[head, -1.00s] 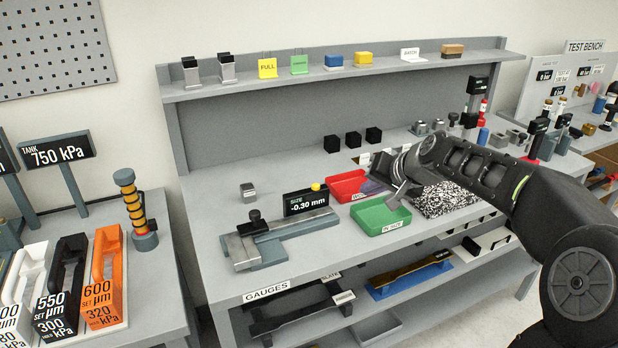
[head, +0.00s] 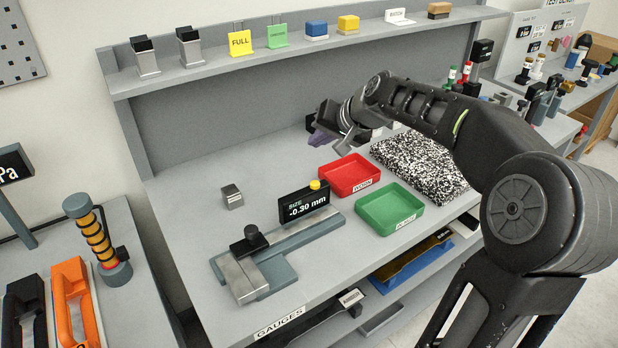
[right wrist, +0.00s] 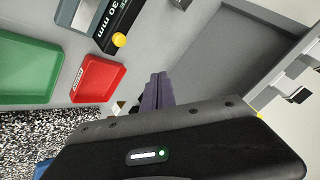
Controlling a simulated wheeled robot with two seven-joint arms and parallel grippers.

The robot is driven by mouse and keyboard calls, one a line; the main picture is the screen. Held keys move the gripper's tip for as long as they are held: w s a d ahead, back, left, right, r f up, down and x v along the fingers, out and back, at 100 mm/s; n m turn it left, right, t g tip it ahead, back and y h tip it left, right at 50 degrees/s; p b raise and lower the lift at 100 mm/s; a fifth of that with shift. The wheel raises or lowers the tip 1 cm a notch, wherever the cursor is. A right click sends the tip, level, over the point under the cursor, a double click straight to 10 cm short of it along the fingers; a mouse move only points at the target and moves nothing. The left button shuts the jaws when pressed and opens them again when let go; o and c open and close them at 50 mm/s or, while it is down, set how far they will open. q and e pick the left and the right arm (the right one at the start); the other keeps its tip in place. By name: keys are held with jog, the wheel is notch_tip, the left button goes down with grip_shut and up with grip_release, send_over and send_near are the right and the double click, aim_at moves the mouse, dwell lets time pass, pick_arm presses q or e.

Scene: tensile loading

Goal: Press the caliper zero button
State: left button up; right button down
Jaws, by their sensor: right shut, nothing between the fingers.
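The caliper (head: 270,246) lies on the bench, a grey slide with a black knob and a dark display reading SIZE -0.30 mm. Its yellow zero button (head: 315,185) sits on top of the display. In the right wrist view the yellow button (right wrist: 119,40) shows beside the display (right wrist: 112,22), up and left of my fingers. My right gripper (head: 322,136) is above the bench, behind and to the right of the button, apart from it. Its purple fingers (right wrist: 158,90) are shut and empty. My left gripper is not in view.
A red tray (head: 349,188) and a green tray (head: 362,222) stand right of the caliper. A speckled mat (head: 425,165) lies beyond them. A small metal block (head: 232,196) is left of the display. A shelf (head: 210,68) with several coloured blocks and cards runs along the back.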

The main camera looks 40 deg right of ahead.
jog(key=b, duration=0.6)
send_over(317, 185)
notch_tip(317, 185, down, 8)
jog(key=shift+d+r, duration=0.1)
jog(key=shift+f+b, duration=0.5)
jog(key=shift+b, duration=0.1)
dwell(1.4)
jog(key=shift+f+b, duration=0.45)
jog(key=shift+f+b, duration=0.5)
dwell(0.7)
jog(key=shift+r, duration=0.1)
jog(key=shift+r+p, duration=0.7)
jog(key=shift+r, duration=0.15)
jog(key=shift+r, duration=0.1)
